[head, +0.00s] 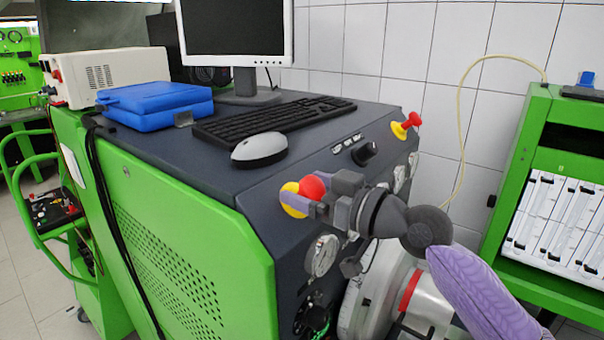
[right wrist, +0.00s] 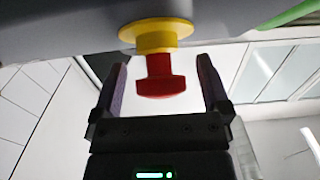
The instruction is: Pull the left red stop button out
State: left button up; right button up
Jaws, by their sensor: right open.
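The left red stop button (head: 312,187) sits on a yellow base (head: 294,200) on the sloped front panel of the testbench. My right gripper (head: 305,200) is at this button, with its fingers open. In the right wrist view, the red button (right wrist: 154,78) hangs from its yellow collar (right wrist: 155,36) between the two open fingers of the gripper (right wrist: 161,85). A gap shows on each side, so the fingers do not touch it. A second red stop button (head: 412,119) on a yellow base stands farther right on the panel. My left gripper is not in view.
A pressure gauge (head: 322,255) sits just below the gripper, and a black knob (head: 364,153) is on the panel to its upper right. A mouse (head: 259,149), keyboard (head: 274,122), blue case (head: 155,104) and monitor (head: 236,32) stand on top. A green rack (head: 516,150) is at right.

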jog(key=shift+x, duration=0.8)
grip_shut()
